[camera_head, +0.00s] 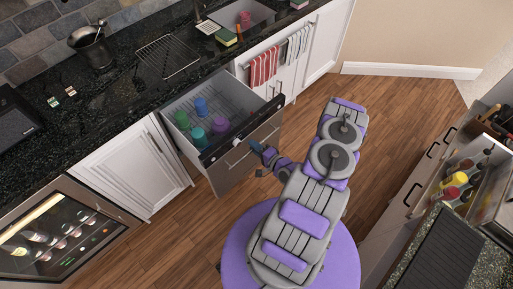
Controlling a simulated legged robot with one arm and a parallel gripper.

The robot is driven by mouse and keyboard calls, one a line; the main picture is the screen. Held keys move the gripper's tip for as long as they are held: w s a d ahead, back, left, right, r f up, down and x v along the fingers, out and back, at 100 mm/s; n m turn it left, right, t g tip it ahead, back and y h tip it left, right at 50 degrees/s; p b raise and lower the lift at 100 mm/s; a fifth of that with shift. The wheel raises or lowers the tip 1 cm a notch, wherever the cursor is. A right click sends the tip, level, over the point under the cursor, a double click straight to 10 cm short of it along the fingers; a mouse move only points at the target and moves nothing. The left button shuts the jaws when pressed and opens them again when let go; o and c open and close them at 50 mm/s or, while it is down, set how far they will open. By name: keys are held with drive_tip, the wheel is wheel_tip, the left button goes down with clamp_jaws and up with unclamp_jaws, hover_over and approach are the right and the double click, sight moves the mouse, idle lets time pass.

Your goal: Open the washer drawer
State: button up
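The washer drawer (212,158) is pulled out from under the black counter, and its rack is visible from above. Several cups stand in the rack, among them a green cup (182,120), a blue cup (200,107) and a teal cup (198,137). My gripper (258,156) is low in front of the right part of the drawer front, close to it. The gripper is small in the picture. I cannot tell whether it touches the front or whether its fingers are apart.
A white cabinet door (135,165) stands left of the drawer, and a glass-front cooler (55,238) lies further left. Towels (264,67) hang to the right. An open drawer with bottles (465,180) juts out at far right. Wooden floor (390,115) is clear behind my arm.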

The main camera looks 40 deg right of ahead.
drive_tip(key=p+v, duration=0.1)
drive_tip(key=v, duration=1.6)
drive_tip(key=shift+s, duration=0.25)
drive_tip(key=shift+d+f, duration=0.1)
drive_tip(key=shift+f, duration=0.05)
